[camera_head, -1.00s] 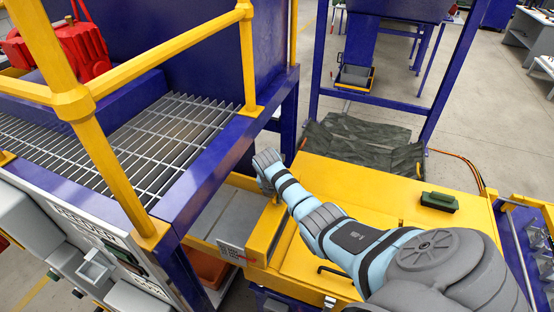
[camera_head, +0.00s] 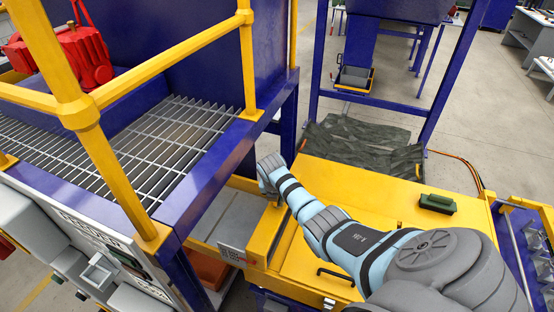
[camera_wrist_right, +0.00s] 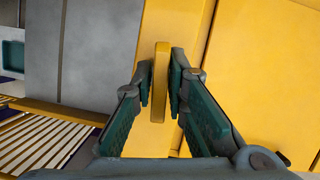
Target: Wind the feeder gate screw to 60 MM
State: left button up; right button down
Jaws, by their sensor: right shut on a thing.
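My right arm reaches across the yellow machine housing (camera_head: 310,262), with its wrist over the grey feeder trough (camera_head: 224,215). In the head view my right gripper's fingers are mostly hidden behind the wrist. In the right wrist view my right gripper (camera_wrist_right: 160,88) is shut on a narrow yellow bar (camera_wrist_right: 159,68), which stands out in front of a yellow surface. I cannot tell from here how the bar joins the gate screw. My left gripper is not in view.
A blue frame with grating (camera_head: 160,150) and yellow railings (camera_head: 170,65) stands close on the left. A grey control panel (camera_head: 85,235) is below it. A green block (camera_head: 437,203) lies on the yellow housing.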

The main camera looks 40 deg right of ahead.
jog(key=shift+r+n+p, duration=0.15)
jog(key=shift+n+p, duration=0.35)
jog(key=shift+n, duration=0.4)
jog(key=shift+n+t+y, duration=0.3)
jog(key=shift+n+y, duration=0.1)
jog(key=shift+n, duration=0.3)
jog(key=c, duration=1.5)
grip_release()
jog(key=v, duration=1.1)
jog(key=shift+s+a+r, duration=0.1)
jog(key=shift+r, duration=0.25)
